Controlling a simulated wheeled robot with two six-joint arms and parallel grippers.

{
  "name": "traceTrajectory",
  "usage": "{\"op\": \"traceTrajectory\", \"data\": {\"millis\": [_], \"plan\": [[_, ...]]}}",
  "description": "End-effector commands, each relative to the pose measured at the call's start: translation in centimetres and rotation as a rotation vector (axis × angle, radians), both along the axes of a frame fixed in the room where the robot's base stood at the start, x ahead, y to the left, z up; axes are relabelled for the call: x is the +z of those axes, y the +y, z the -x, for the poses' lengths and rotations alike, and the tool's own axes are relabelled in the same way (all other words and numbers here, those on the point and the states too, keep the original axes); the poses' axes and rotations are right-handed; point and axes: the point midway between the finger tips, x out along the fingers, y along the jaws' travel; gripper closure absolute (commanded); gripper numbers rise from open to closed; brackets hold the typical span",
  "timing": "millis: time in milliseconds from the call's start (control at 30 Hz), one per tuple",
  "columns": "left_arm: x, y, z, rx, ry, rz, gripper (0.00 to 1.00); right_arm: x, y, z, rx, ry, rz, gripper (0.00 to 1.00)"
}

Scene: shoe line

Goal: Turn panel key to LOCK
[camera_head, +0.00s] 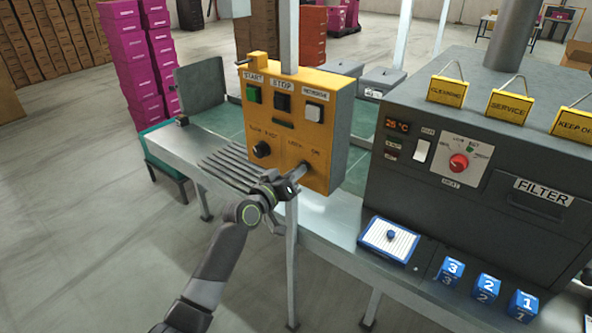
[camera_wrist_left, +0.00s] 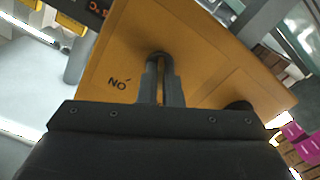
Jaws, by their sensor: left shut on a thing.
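The yellow control panel (camera_head: 338,122) stands upright on a post at the conveyor table, with a LOCK and ON marking at its lower right. My left gripper (camera_head: 301,172) is at the key switch below that marking, its fingers shut on the panel key (camera_wrist_left: 158,56). In the left wrist view my two fingers (camera_wrist_left: 160,85) point at the panel face close together, with the key mostly hidden between them. The ON label shows upside down to their left. Which way the key points cannot be told. My right gripper is not in view.
A black speed knob (camera_head: 262,149) sits left of the key, below the green START button (camera_head: 254,95), black STOP button (camera_head: 283,102) and a white button (camera_head: 314,112). A dark oven machine (camera_head: 480,150) stands right, with a clipboard (camera_head: 390,240) and numbered blue blocks (camera_head: 487,287) before it.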

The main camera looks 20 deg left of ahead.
Motion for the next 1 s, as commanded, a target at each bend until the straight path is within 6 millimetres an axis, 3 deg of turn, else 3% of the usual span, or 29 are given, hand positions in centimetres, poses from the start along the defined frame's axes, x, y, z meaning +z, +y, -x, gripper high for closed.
{"op": "traceTrajectory", "data": {"millis": [300, 800, 900, 1000], "plan": [[-0.04, 0.0, 0.01, 0.0, 0.038, 0.097, 1.0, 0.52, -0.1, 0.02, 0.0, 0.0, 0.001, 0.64], [-0.09, 0.0, 0.01, 0.0, 0.042, 0.114, 1.0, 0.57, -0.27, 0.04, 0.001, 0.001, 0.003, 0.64], [-0.09, 0.0, 0.01, 0.0, 0.042, 0.113, 0.83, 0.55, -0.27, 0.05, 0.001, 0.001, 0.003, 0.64], [-0.07, 0.0, 0.01, 0.0, 0.042, 0.112, 0.73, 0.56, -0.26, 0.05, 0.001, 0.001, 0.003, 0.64]]}}
